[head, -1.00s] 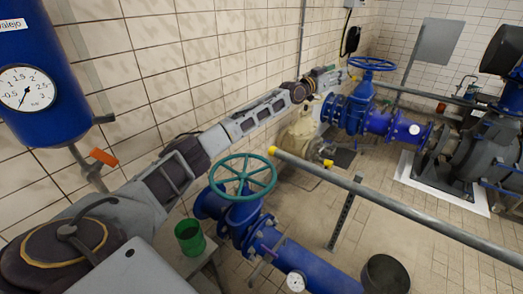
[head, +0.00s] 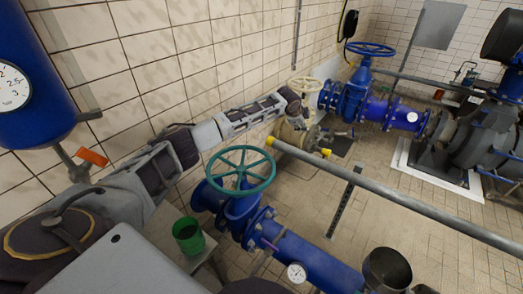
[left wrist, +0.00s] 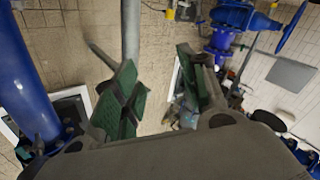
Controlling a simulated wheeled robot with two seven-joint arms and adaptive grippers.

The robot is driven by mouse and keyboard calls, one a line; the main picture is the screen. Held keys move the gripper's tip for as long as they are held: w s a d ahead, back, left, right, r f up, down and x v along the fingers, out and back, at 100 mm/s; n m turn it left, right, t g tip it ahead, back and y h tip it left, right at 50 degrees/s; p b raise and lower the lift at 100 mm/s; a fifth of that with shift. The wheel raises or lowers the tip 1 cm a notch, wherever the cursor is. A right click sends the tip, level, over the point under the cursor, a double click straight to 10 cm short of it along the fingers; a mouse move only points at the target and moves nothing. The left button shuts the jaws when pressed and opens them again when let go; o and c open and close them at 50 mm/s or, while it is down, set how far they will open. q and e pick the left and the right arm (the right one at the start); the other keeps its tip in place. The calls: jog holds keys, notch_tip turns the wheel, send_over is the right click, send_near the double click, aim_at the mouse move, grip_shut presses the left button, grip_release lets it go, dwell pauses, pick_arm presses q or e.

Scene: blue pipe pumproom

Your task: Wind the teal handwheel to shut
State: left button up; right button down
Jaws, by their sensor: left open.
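The teal handwheel (head: 241,170) sits on top of a blue valve (head: 235,208) in the middle of the head view. It has a round rim with spokes, and nothing is touching it. My left arm reaches from the left, behind and past the wheel, toward the cream valve. My left gripper's fingers cannot be made out in the head view. The left wrist view shows them open and empty, with green pads (left wrist: 158,75). The teal handwheel cannot be made out in that view. My right gripper is not in view.
A grey rail (head: 400,200) with a yellow end runs right of the wheel. A green bucket (head: 188,236) stands left of the valve. Behind are a cream valve (head: 292,136) and a blue handwheel (head: 371,49). A blue pipe (head: 318,262) with a gauge runs toward the front.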

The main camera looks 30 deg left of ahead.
pick_arm(q)
jog(key=s+a+f+m+g+y, duration=0.3)
jog(key=s+a+m+g+y, duration=0.2)
jog(key=s+a, duration=0.4)
jog(key=shift+s+a+f+m+g, duration=0.4)
jog(key=shift+s+m+g, duration=0.2)
jog(key=shift+s+m, duration=0.35)
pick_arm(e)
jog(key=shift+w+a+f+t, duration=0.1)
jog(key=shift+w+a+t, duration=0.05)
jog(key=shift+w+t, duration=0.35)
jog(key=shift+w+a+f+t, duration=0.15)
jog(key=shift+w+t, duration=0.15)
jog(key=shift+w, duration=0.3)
pick_arm(q)
jog(key=shift+w+f, duration=0.1)
jog(key=shift+w, duration=0.05)
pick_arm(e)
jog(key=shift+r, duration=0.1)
pick_arm(q)
send_near(263, 151)
jog(key=x, duration=0.4)
jog(key=shift+f, duration=0.3)
jog(key=shift+x, duration=2.3)
grip_shut()
